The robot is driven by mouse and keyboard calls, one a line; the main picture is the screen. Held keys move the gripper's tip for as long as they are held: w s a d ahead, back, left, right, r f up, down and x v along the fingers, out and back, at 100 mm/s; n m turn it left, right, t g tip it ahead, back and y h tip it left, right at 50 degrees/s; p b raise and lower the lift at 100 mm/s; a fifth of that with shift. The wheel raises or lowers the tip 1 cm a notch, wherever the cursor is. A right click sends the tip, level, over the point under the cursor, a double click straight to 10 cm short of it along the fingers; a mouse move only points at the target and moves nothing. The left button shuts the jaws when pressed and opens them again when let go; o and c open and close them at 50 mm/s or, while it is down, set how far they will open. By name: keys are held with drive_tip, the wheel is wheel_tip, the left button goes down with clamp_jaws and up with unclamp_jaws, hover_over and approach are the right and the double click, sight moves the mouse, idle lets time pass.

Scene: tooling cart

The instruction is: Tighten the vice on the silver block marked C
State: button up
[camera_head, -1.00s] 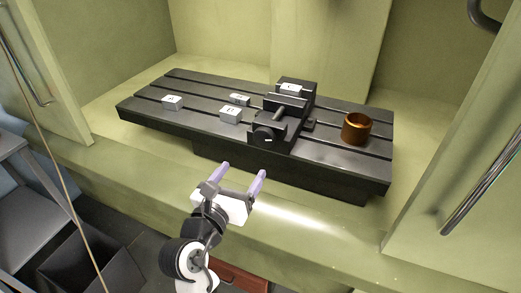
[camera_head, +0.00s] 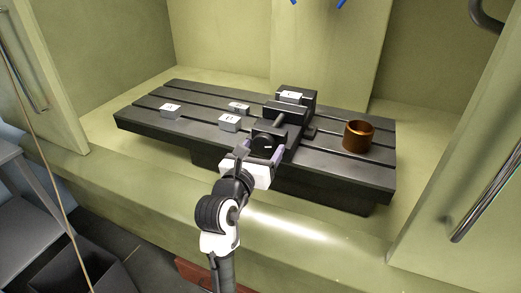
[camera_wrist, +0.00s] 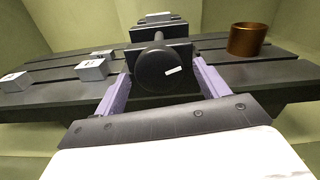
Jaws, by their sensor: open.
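The black vice (camera_head: 288,117) stands on the slotted table, with its round knob (camera_head: 264,143) facing me. In the wrist view the knob (camera_wrist: 161,68) has a white mark and sits between the two purple fingers of my gripper (camera_wrist: 158,92). The fingers are open, one on each side of the knob, with a gap visible on both sides. The silver block (camera_head: 291,96) sits at the vice's rear jaw; its label is too small to read. It also shows at the top of the wrist view (camera_wrist: 158,17).
The black slotted table (camera_head: 190,133) carries several other labelled silver blocks (camera_head: 229,122) left of the vice. A copper cup (camera_head: 358,136) stands to the right. Cabinet doors with handles (camera_head: 485,195) flank the opening.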

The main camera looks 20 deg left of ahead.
drive_tip(key=c, duration=1)
drive_tip(key=shift+o, duration=0.2)
drive_tip(key=shift+r+p, duration=0.1)
drive_tip(key=shift+p, duration=0.5)
